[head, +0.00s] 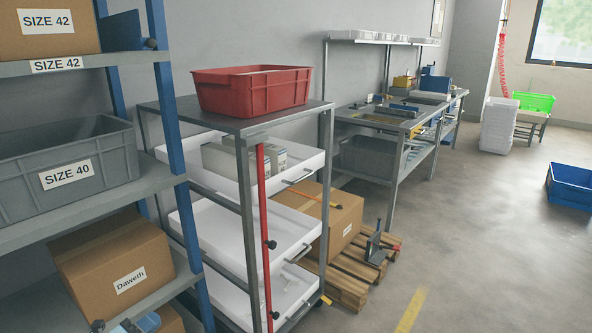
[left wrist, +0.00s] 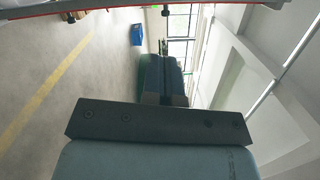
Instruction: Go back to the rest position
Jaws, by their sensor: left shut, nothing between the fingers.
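My left gripper (head: 125,325) shows only in part at the bottom left edge of the head view, in front of the lower shelf of the blue-posted rack. In the left wrist view the left gripper (left wrist: 165,75) points away from the camera, beyond a dark crossbar. Its fingers are together with nothing between them. My right gripper is in neither view.
A rack (head: 178,120) with boxes and a grey bin stands close on the left. A metal trolley (head: 250,122) carries a red crate (head: 250,92). A pallet (head: 345,275) and workbenches lie beyond. The floor (head: 480,220) on the right is mostly clear, with a blue crate (head: 570,187).

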